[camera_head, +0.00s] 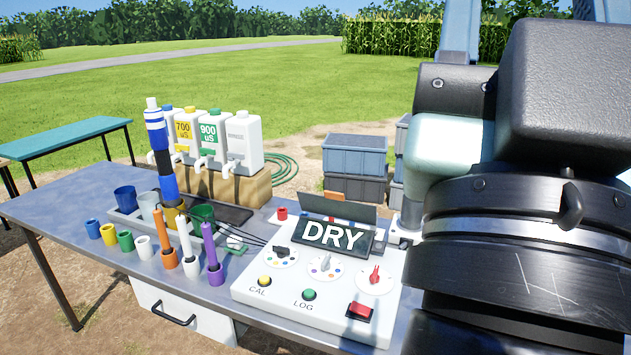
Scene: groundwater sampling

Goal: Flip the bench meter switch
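The bench meter (334,302) is a white sloped panel at the right part of the table, with a dark display (338,237) reading "DRY". A red rocker switch (360,311) in a dark frame sits at the panel's front right. I cannot tell which way it is set. The panel also bears a black, a white and a red knob, a yellow CAL button (264,281) and a green LOG button (309,294). My arm fills the right side, close to the camera, and hides what lies behind it. My gripper does not show.
Several coloured cups and three probes in holders (191,262) stand left of the meter. White jugs (243,142) stand on a wooden block (228,186) behind. Cables run to the meter's left side. Grey crates (354,156) stand beyond the table. The table's left front (60,208) is clear.

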